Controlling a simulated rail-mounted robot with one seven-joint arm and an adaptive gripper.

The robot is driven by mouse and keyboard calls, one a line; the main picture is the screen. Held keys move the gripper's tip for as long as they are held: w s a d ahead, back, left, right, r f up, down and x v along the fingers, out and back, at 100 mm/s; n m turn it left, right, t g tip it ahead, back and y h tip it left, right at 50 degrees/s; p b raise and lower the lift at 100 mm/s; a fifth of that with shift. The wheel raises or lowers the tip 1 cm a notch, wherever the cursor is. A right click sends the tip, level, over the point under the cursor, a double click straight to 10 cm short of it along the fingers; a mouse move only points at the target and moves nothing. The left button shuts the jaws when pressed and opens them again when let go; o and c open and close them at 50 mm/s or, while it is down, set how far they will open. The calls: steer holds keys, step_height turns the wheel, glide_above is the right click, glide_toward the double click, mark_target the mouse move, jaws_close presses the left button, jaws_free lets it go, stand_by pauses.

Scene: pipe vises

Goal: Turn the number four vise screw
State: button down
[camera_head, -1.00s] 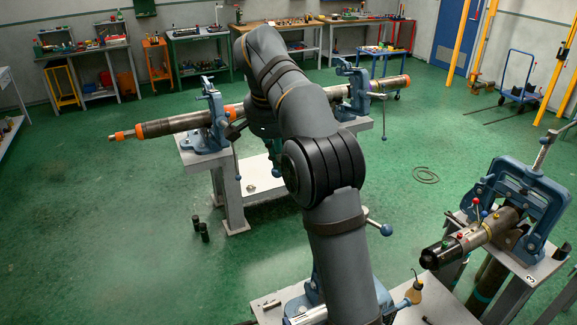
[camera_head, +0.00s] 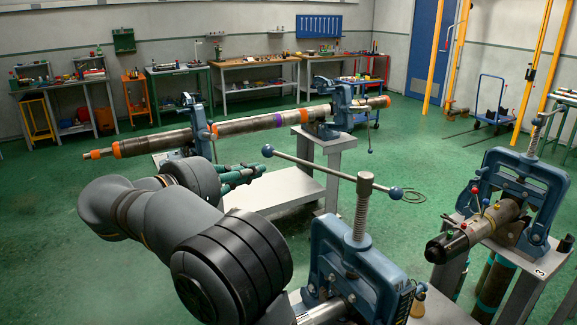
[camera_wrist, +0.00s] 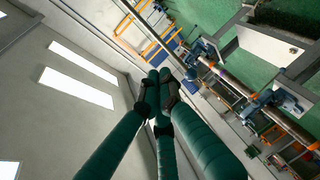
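The near vise (camera_head: 355,268) is a blue frame in the front middle. Its upright threaded screw (camera_head: 361,217) carries a slanted bar handle (camera_head: 315,170) with blue ball ends. I cannot read a number four on any vise. My gripper (camera_head: 258,171) has teal fingers and appears just below the handle's left ball in the head view. Depth between them is unclear, and no handle shows in the wrist view. There the fingertips (camera_wrist: 161,76) come close together with nothing visible between them. I cannot tell how far they are open. My arm hides part of the near vise's left side.
Another blue vise (camera_head: 520,190) holds a dark pipe (camera_head: 470,235) on the right stand marked 3. A long pipe (camera_head: 250,123) lies across two blue vises (camera_head: 195,125) (camera_head: 335,105) behind. Open green floor (camera_head: 50,240) lies at left. Workbenches line the back wall.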

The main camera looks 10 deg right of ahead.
steer(key=p, duration=0.3)
glide_toward(298, 159)
steer(key=w+d, duration=0.2)
steer(key=d, duration=0.3)
steer(key=shift+w+d+f, duration=0.35)
steer(key=shift+w+d, duration=0.05)
steer(key=shift+w, duration=0.2)
steer(key=shift+b+x, duration=0.5)
steer(key=shift+x, duration=0.3)
steer(key=shift+w+d+r, duration=0.1)
steer(key=shift+w+r, duration=0.05)
steer(key=shift+w, duration=0.15)
